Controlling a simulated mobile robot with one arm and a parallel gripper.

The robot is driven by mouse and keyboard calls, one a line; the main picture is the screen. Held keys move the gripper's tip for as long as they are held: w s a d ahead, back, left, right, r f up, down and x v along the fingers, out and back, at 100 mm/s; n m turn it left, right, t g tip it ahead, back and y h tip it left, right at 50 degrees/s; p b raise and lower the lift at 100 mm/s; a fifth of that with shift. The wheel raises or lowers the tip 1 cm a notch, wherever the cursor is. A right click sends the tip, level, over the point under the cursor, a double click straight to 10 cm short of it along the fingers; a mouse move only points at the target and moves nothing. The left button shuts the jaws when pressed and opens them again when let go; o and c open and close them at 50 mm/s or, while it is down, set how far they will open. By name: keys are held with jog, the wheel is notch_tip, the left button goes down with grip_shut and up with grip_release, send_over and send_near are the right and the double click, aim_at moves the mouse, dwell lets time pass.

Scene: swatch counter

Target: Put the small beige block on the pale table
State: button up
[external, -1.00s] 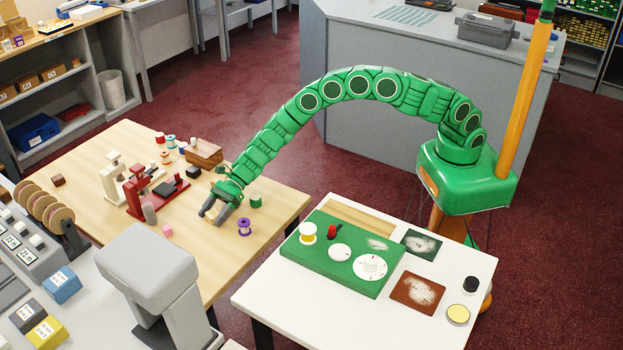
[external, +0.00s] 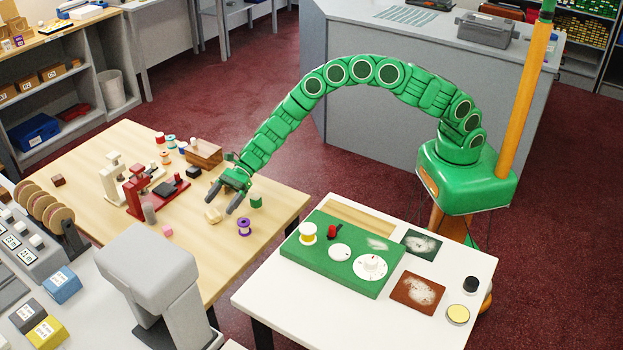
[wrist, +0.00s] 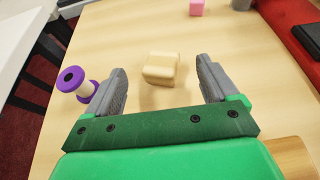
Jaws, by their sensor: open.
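The small beige block (external: 212,215) sits on the light wood table (external: 258,196), just ahead of my gripper. My gripper (external: 222,203) is open and empty, above that table. In the wrist view the block (wrist: 161,69) shows between the two spread grey fingertips (wrist: 160,66), with a gap on both sides. A separate white table (external: 270,290) stands to the right.
A pink block (external: 167,230) and a red machine (external: 134,195) lie to the left. A green board (external: 340,285) with dials covers much of the white table.

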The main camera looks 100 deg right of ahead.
jog(key=shift+v, duration=3.6)
